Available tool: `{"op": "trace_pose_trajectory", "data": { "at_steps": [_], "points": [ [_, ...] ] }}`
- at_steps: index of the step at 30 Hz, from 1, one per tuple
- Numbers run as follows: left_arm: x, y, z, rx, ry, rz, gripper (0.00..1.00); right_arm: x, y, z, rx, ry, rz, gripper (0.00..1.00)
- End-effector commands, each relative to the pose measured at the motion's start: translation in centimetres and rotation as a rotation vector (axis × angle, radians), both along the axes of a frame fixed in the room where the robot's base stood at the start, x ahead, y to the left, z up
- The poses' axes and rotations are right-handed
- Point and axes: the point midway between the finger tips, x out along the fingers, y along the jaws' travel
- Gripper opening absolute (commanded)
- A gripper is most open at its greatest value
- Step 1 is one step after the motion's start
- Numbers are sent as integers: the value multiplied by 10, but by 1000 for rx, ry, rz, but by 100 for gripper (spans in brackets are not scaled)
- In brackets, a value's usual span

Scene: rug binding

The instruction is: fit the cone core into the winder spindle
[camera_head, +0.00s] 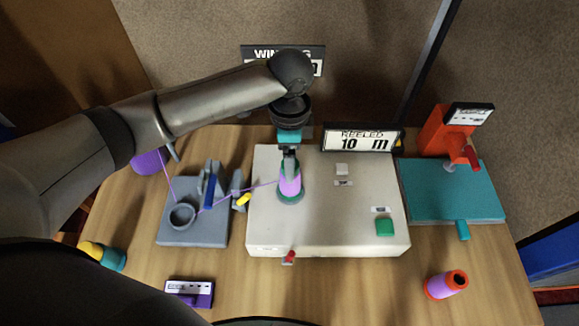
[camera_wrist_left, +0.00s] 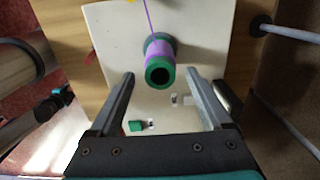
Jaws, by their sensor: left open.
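The cone core (camera_head: 289,184) stands on the cream winder box (camera_head: 265,225), with purple yarn between green ends. In the left wrist view its green top ring (camera_wrist_left: 159,72) has a dark hole. The winder spindle under it is hidden, so I cannot tell how it is seated. My left gripper (camera_head: 290,156) points down over the cone's top. In the left wrist view my left gripper (camera_wrist_left: 160,78) is open, with a finger on each side of the cone's near end and gaps between. My right gripper is not in view.
Purple yarn runs left from the cone to a grey-blue guide stand (camera_head: 190,235). The box carries a green button (camera_head: 385,227) and a red lever (camera_head: 289,257). A teal plate (camera_head: 450,195) with an orange device is at right. A purple-orange cone (camera_head: 446,284) lies front right.

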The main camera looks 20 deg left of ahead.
Motion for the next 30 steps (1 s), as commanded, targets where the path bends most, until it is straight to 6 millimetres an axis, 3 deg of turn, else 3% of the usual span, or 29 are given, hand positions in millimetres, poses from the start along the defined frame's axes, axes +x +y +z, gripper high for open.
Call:
{"op": "trace_pose_trajectory", "data": {
  "at_steps": [3, 9, 30],
  "points": [
    [0, 0, 23, 0, -2, -1, 82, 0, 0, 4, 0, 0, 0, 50],
    [0, 0, 39, 0, 0, 1, 82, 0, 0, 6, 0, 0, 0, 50],
    [0, 0, 40, 1, 1, 0, 82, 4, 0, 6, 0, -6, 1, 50]
  ]
}}
